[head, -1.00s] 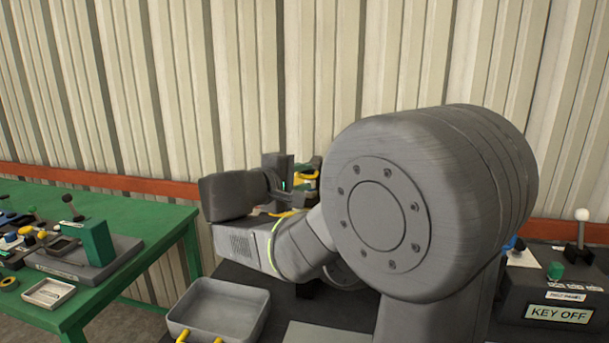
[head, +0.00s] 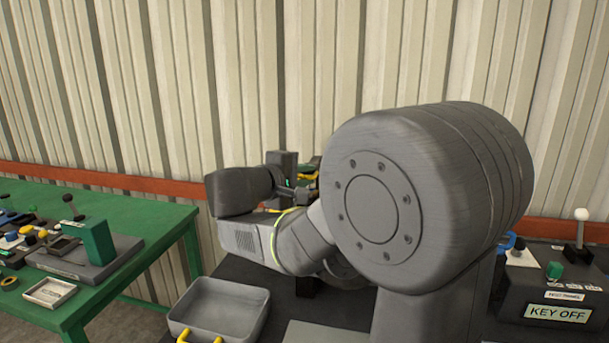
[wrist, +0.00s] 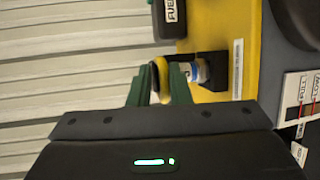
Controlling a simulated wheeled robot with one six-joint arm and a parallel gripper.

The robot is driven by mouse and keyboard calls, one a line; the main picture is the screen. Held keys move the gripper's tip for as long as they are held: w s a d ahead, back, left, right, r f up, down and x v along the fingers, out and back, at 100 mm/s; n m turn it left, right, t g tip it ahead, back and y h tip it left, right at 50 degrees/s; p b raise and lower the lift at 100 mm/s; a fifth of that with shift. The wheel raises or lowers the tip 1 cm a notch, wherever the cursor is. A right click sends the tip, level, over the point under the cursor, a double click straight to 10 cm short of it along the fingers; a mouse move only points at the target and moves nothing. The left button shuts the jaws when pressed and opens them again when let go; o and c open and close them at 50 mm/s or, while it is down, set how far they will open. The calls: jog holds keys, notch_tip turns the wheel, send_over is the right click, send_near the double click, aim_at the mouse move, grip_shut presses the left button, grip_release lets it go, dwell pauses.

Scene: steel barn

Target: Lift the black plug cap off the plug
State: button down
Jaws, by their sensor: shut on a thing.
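In the wrist view my gripper (wrist: 158,88) has its green fingers closed around a small black piece with a yellow rim (wrist: 160,76), which looks like the plug cap. A white and blue cylinder (wrist: 196,71), perhaps the plug, lies just right of the fingers, in front of a black bracket (wrist: 213,68) on a yellow housing (wrist: 215,32). I cannot tell whether the cap touches the cylinder. In the head view my gripper (head: 302,181) is small, partly hidden behind my arm, and the cap cannot be made out.
A grey tray (head: 219,299) with yellow handles stands on the dark bench. A green table (head: 150,219) with several small parts is at left. A control box marked KEY OFF (head: 520,300) is at right. The corrugated wall stands close behind.

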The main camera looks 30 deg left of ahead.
jog(key=shift+r+g+p, duration=0.1)
jog(key=shift+g+p, duration=0.2)
jog(key=shift+p, duration=0.3)
